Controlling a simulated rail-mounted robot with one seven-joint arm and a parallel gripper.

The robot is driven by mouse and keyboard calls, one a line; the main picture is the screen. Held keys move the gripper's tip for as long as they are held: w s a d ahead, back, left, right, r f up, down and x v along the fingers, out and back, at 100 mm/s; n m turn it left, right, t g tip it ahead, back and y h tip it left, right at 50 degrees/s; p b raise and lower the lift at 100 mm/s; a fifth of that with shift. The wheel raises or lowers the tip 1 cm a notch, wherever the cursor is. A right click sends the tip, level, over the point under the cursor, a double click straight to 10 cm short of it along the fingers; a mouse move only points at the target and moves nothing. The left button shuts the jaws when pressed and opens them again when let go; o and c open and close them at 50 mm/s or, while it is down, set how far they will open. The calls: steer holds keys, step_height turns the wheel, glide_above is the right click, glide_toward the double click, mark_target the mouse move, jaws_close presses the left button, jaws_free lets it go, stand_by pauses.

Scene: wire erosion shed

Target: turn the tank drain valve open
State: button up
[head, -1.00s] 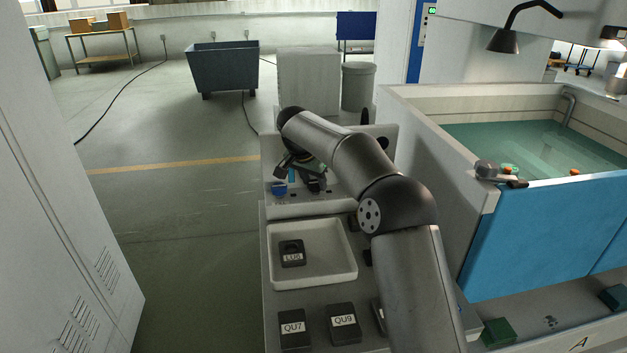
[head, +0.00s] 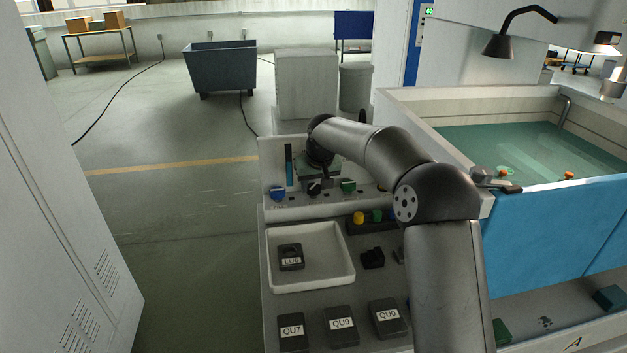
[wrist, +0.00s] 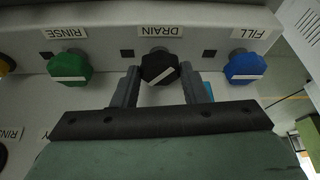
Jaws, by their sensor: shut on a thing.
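The tank drain valve is a black knob (wrist: 160,68) under an upside-down DRAIN label (wrist: 161,31) in the wrist view. Its white pointer line lies at a slant. My gripper (wrist: 160,82) has one finger on each side of the knob and is shut on it. In the head view the black knob (head: 314,188) shows at the front panel under my wrist; the fingers are mostly hidden there. The tank (head: 540,140) of greenish liquid stands to the right.
A blue FILL knob (wrist: 244,67) and a green RINSE knob (wrist: 69,68) flank the drain knob closely. A white tray (head: 345,283) holding block LU6 (head: 290,257) and several dark labelled blocks lie in front of the panel. Open floor lies left.

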steer(key=n+p, duration=0.1)
steer(key=n+y+p, duration=0.1)
steer(key=n, duration=0.1)
steer(key=shift+w+d+r+n+g, duration=0.1)
steer(key=shift+d+r+n+g, duration=0.1)
steer(key=shift+n+g, duration=0.1)
steer(key=shift+f+n+g+y+p, duration=0.1)
steer(key=shift+n+g+y+p, duration=0.35)
steer(key=shift+n, duration=0.75)
steer(key=shift+w+p, duration=0.1)
steer(key=shift+p, duration=0.25)
steer(key=o, duration=0.7)
steer(key=b+v, duration=0.1)
steer(key=v, duration=1.6)
steer(key=shift+b, duration=0.35)
steer(key=shift+d, duration=0.1)
